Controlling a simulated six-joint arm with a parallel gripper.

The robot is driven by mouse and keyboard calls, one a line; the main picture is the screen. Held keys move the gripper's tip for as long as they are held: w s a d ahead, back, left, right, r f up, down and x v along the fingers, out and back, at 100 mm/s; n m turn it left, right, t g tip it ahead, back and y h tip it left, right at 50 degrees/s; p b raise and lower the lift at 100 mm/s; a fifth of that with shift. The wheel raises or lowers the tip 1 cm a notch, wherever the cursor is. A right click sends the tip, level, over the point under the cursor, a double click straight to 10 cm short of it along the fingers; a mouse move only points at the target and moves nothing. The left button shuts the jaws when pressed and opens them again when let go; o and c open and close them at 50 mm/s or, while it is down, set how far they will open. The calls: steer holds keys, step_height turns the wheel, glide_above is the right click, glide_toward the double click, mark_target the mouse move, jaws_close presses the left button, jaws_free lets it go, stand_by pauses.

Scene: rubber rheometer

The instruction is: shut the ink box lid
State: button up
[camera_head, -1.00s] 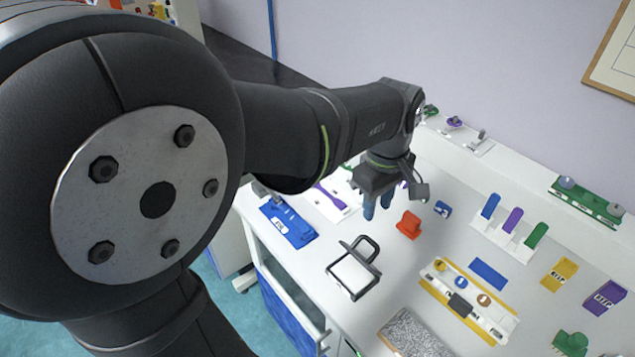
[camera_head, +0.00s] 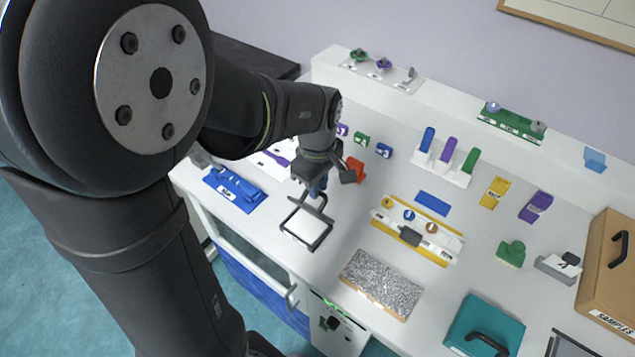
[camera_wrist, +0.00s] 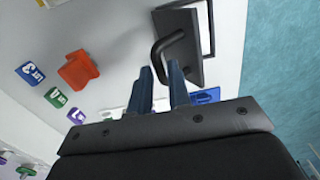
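A small black-framed box (camera_head: 302,229) with a white inside, which I take for the ink box, stands open near the front edge in the head view. Its dark lid is raised at the back, with a black loop handle (camera_head: 316,199). In the wrist view the dark lid (camera_wrist: 184,40) and its bent handle (camera_wrist: 165,45) show at top centre, just beyond my fingertips. My gripper (camera_head: 317,190) points down behind the lid in the head view. Its two blue fingers (camera_wrist: 159,78) are apart with nothing between them. Whether a finger touches the handle I cannot tell.
An orange-red block (camera_head: 355,169) stands behind my gripper; it also shows in the wrist view (camera_wrist: 78,70). A blue holder (camera_head: 236,190) lies left of the box. A white-and-yellow rack (camera_head: 417,231) and a speckled slab (camera_head: 380,283) are to the right.

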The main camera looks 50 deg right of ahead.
mark_target(304, 209)
jaws_close()
steer(key=shift+a+h, duration=1.2)
steer(key=shift+a+f+h, duration=0.25)
steer(key=shift+a+h, duration=0.4)
steer(key=shift+h, duration=0.15)
steer(key=shift+a+f+h, duration=0.25)
steer(key=shift+a+h, duration=0.4)
steer(key=shift+h, duration=0.15)
steer(key=shift+o, duration=2.1)
jaws_free()
steer(key=shift+r, duration=0.15)
